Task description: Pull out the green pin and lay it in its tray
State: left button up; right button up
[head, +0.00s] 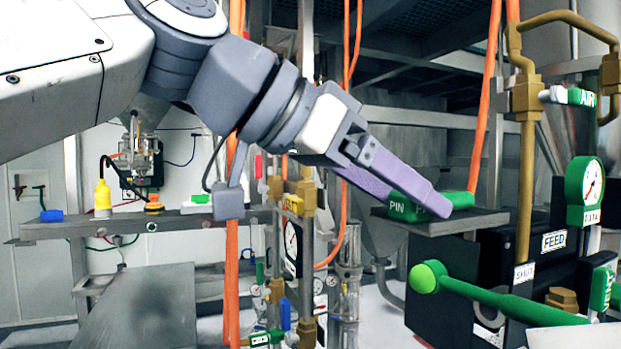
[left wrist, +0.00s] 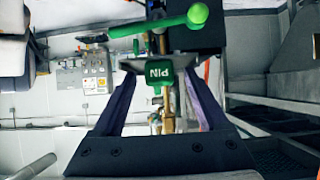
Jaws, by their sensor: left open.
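A green block marked PIN (head: 399,208) is at a grey flat ledge (head: 485,222) right of centre in the head view. My left gripper (head: 446,204) reaches across in front of it, its purple finger hiding the block's middle. In the left wrist view the green pin (left wrist: 160,76) shows between the two spread purple fingers of my left gripper (left wrist: 160,84), with a gap on each side. My left gripper is open and holds nothing. I cannot tell whether the ledge is the pin's tray. My right gripper is not in view.
A green lever with a ball end (head: 428,277) sticks out below the ledge, near a black box marked FEED (head: 553,241). A brown pipe (head: 527,160) and gauge (head: 584,190) stand at the right. Orange hoses hang nearby. A shelf (head: 175,222) with a yellow bottle (head: 102,198) is at the left.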

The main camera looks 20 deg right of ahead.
pick_arm(q)
jog(key=b+v, duration=0.1)
jog(key=v, duration=0.9)
jog(key=shift+a, duration=0.1)
